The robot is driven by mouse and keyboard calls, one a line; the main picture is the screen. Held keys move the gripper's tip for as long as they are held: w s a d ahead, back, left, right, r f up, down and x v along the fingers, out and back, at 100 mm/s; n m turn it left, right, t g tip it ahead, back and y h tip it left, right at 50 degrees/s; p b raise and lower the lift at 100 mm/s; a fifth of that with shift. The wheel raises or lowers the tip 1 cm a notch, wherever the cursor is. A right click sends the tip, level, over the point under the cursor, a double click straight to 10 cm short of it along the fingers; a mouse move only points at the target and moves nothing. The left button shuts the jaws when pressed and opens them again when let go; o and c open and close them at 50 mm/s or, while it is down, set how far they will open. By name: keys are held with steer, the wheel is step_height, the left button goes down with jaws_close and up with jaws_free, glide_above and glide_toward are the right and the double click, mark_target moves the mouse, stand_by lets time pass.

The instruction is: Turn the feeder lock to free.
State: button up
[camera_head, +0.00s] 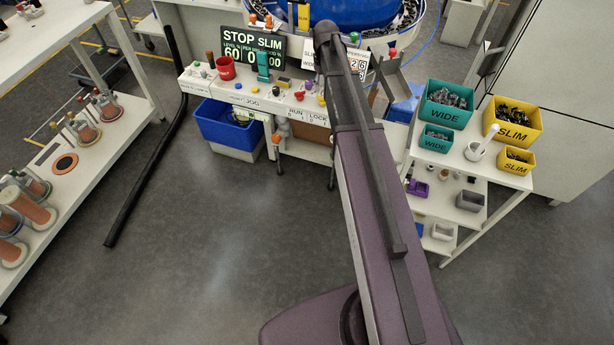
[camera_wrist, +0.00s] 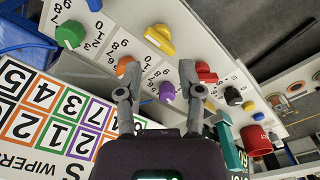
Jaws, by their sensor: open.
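No single part can be told for sure as the feeder lock. The control panel (camera_head: 265,98) carries the words RUN and LOCK on its front edge. In the wrist view, my gripper (camera_wrist: 158,70) is open and empty above this panel. A purple knob (camera_wrist: 167,92) shows between its fingers. An orange knob (camera_wrist: 128,67) is by the left finger, and a red lever-like handle (camera_wrist: 206,75) is just beside the right fingertip; contact cannot be told. A yellow handle (camera_wrist: 160,38) lies beyond the fingertips. In the head view my arm hides the gripper.
A green knob (camera_wrist: 70,34), a black knob (camera_wrist: 233,96) and a red cup (camera_wrist: 256,140) stand around the gripper. A number card (camera_wrist: 55,115) is at left. Green bins (camera_head: 447,103) and yellow bins (camera_head: 513,122) stand on the right-hand shelf. The floor before the panel is clear.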

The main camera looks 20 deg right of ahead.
steer(key=shift+r+p, duration=4.4)
steer(key=shift+r, duration=0.3)
steer(key=s+a+f+m+b, duration=0.1)
steer(key=s+a+f+b, duration=0.35)
steer(key=s, duration=0.35)
steer(key=s+a+f+b, duration=0.4)
steer(key=s+f+b, duration=0.1)
steer(key=s, duration=0.4)
steer(key=s+a+f+m+b, duration=0.1)
steer(key=s+a+f+b, duration=0.35)
steer(key=s, duration=0.35)
step_height(320, 180, down, 12)
steer(key=b, duration=1.2)
steer(key=shift+d, duration=0.15)
